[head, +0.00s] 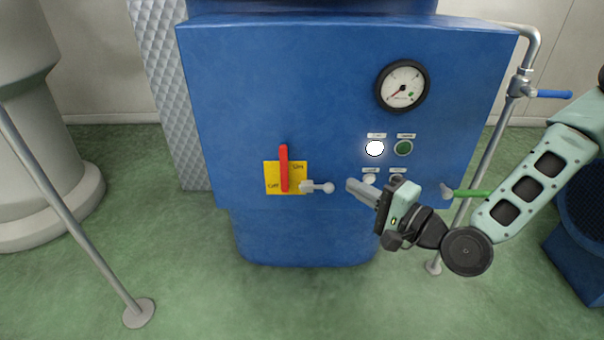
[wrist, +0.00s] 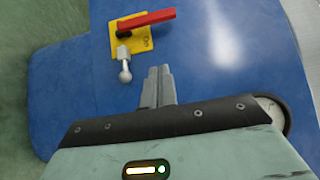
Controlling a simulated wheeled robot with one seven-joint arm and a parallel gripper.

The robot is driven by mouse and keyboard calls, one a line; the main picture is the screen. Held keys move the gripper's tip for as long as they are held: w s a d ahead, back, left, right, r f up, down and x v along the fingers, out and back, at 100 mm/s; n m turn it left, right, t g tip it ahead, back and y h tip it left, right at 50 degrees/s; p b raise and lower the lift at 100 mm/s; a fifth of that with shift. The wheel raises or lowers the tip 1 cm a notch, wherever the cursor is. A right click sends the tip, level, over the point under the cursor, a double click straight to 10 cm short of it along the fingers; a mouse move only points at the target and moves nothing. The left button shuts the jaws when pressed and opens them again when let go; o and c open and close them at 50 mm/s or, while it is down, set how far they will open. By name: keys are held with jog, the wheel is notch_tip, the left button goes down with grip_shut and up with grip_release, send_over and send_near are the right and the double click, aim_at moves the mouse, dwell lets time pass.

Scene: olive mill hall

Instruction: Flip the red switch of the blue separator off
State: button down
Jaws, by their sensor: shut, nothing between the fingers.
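The blue separator (head: 300,90) fills the middle of the head view. Its red switch (head: 284,167) sits low on the front, on a yellow plate (head: 270,172) lettered ON at the upper right and OFF at the lower left. The red handle points straight up in the head view. In the wrist view the red switch (wrist: 150,21) lies across the picture, on the yellow plate (wrist: 118,48). My gripper (head: 349,185) is shut and empty, to the right of the switch and apart from it. Its fingertips (wrist: 160,71) show below the plate in the wrist view.
A grey ball-ended knob (head: 320,187) sticks out between the plate and my gripper. A gauge (head: 402,86), a lit white lamp (head: 375,148) and a green button (head: 403,148) are above my gripper. A pipe with a blue-handled valve (head: 553,94) stands right; a green handle (head: 472,194) is lower.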

aim_at(285, 169)
jog(key=shift+s+a+b+x, duration=0.35)
jog(key=shift+b+x, duration=0.45)
jog(key=shift+x, duration=1.35)
jog(key=shift+s+a+b+x, duration=0.35)
jog(key=shift+b+x, duration=0.4)
jog(key=shift+x, duration=1.35)
jog(key=shift+s+a+b+x, duration=0.35)
jog(key=shift+b+x, duration=0.45)
jog(key=shift+x, duration=1.35)
jog(key=shift+r, duration=0.15)
